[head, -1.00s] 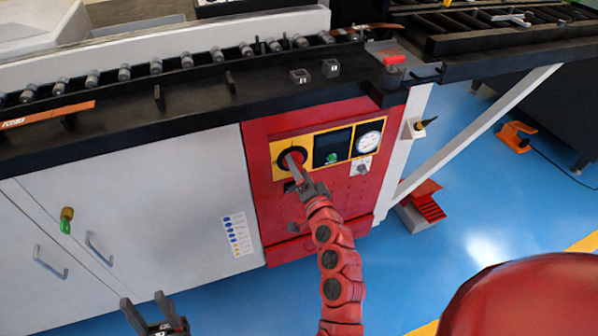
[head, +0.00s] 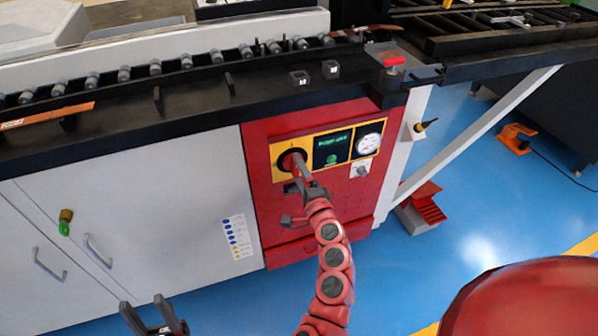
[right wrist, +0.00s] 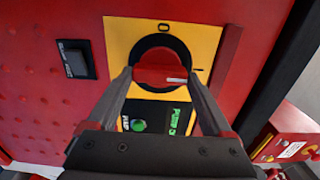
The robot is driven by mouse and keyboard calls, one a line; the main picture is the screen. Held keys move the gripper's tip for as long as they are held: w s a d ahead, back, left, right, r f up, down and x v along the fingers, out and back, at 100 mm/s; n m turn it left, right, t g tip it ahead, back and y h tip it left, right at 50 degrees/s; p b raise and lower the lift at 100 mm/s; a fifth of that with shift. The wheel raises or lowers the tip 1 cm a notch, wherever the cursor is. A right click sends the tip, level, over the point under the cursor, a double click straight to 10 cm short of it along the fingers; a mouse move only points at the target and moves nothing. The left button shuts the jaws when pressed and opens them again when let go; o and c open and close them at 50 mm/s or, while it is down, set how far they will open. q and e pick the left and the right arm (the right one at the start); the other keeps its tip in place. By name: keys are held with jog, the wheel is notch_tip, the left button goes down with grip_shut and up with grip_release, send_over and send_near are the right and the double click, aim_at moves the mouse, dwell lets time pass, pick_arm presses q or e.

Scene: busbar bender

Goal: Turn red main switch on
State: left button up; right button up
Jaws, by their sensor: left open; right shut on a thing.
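The red main switch (head: 287,158) is a round knob in a black ring on a yellow plate. It also shows in the right wrist view (right wrist: 158,67), with its white mark pointing right toward the line mark and the "O" above. My right gripper (head: 298,160) is shut on the knob, one finger on each side. The small screen (head: 331,147) beside the switch is lit with green text. My left gripper (head: 152,312) is open and empty at the bottom left, away from the panel.
A gauge (head: 368,144) and a small grey knob (head: 361,170) sit right of the screen on the red panel (head: 345,205). The black machine bed (head: 200,95) juts out above. An orange foot pedal (head: 516,137) stands on the clear blue floor (head: 470,190).

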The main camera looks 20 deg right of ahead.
dwell(0.3)
jog(key=o, duration=1.1)
jog(key=shift+o, duration=0.2)
jog(key=shift+s, duration=0.1)
jog(key=s+p, duration=0.1)
jog(key=s, duration=1.6)
jog(key=shift+s+d+p, duration=0.15)
jog(key=shift+d+p, duration=0.15)
jog(key=shift+p, duration=0.05)
